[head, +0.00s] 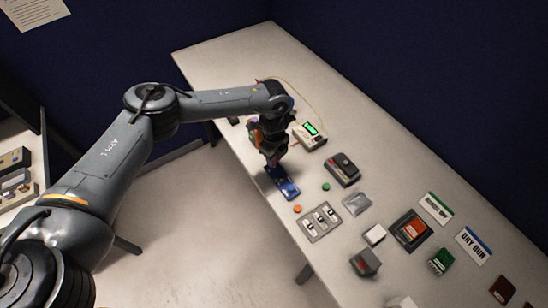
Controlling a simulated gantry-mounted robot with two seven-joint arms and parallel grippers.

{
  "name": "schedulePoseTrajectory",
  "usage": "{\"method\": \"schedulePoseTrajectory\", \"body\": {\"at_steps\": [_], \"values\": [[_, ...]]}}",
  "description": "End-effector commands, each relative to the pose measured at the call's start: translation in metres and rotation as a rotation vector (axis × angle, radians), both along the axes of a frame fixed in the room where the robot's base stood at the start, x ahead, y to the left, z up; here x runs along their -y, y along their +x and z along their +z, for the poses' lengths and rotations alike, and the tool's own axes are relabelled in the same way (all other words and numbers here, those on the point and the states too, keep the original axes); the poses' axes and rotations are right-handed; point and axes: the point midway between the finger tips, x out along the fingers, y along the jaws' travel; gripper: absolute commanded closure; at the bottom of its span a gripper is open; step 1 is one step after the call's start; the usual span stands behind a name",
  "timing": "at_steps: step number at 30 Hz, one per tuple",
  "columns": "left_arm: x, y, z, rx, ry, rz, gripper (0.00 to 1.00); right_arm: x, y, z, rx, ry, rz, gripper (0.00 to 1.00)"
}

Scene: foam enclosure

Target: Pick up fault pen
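My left gripper (273,160) points down over the far part of the long pale table (230,62). Its fingers are small and dark here, and I cannot tell whether they are open or shut. A blue object (284,184) lies on the table just below and in front of it; I cannot tell whether they touch. No pen can be made out clearly; the gripper and wrist hide part of the table there. My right gripper is not in view.
Near the gripper are a meter with a green screen (309,135), a dark box (342,169), a grey switch panel (320,222) and an orange button (297,208). Signs, including "DRY RUN" (474,245), and small boxes crowd the right. The table's far left end is clear.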

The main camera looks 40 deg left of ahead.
Motion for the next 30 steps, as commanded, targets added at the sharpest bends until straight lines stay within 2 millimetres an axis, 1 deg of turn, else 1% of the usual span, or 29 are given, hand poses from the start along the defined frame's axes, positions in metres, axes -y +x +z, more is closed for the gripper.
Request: {"method": "schedulePoseTrajectory", "body": {"at_steps": [1,3,5,14,20,23,28,30], "values": [[0.0,0.0,0.0,0.0,0.0,0.0,0.81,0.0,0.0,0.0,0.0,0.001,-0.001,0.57],[0.0,0.0,0.0,0.0,0.0,0.0,0.92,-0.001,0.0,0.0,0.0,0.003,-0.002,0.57],[0.0,0.0,0.0,0.0,0.0,0.0,1.0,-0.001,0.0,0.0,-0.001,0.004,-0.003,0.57],[0.0,0.0,0.001,0.0,0.0,0.0,1.0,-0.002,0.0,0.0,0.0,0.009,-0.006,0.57],[0.0,0.001,0.008,0.001,-0.001,0.001,1.0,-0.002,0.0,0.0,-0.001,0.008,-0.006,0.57],[0.0,0.001,0.018,0.002,-0.001,0.0,1.0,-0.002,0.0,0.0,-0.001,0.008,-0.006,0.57],[0.001,0.001,0.044,0.004,-0.002,-0.001,1.0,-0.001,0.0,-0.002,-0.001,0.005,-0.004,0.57],[0.016,-0.006,0.051,0.002,-0.003,-0.006,1.0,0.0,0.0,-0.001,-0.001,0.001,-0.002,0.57]]}}
